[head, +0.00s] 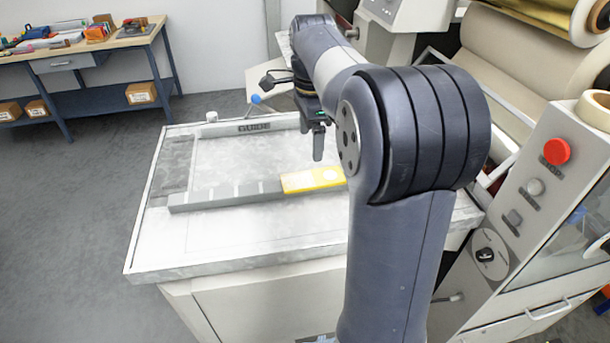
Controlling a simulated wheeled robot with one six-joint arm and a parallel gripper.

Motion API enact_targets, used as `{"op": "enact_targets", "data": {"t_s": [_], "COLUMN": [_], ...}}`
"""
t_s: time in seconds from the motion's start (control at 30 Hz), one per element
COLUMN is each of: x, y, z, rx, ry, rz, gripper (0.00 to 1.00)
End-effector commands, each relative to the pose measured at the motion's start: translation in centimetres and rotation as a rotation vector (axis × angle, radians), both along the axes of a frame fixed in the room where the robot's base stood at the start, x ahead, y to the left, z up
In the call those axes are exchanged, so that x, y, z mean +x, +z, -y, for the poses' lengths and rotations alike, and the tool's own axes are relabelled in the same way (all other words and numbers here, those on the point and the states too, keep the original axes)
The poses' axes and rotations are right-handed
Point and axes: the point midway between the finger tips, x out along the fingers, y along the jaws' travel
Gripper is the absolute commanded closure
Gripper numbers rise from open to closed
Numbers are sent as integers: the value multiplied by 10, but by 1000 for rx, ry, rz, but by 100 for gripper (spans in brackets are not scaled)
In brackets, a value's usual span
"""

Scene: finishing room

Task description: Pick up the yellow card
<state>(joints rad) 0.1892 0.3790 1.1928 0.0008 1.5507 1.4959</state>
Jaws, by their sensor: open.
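The yellow card (313,179) lies on the pale work table (250,237), at the right end of a low grey bar (225,195). It looks flat, with a paler round mark near its right end. My arm hides whatever lies just right of the card. My gripper (318,148) points down above the table, a little beyond and above the card in the head view. Its fingers are small here and partly overlap each other. Nothing shows between them, and it looks apart from the card.
A grey bar marked GUIDE (254,127) runs along the table's back. A machine with a control panel and red button (556,151) stands at the right, near my arm. A workbench with tools (85,43) stands at the back left. The table's front left is clear.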

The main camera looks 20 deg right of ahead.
Motion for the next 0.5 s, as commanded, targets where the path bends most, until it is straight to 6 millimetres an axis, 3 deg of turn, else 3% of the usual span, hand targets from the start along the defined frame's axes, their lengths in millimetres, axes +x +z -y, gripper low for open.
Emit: {"op": "enact_targets", "data": {"t_s": [0.13,0.5], "x": [2,2], "y": [-4,-52], "z": [1,1], "rx": [3,3], "ry": [-35,-34], "rz": [-22,-21], "gripper": [20,20]}}
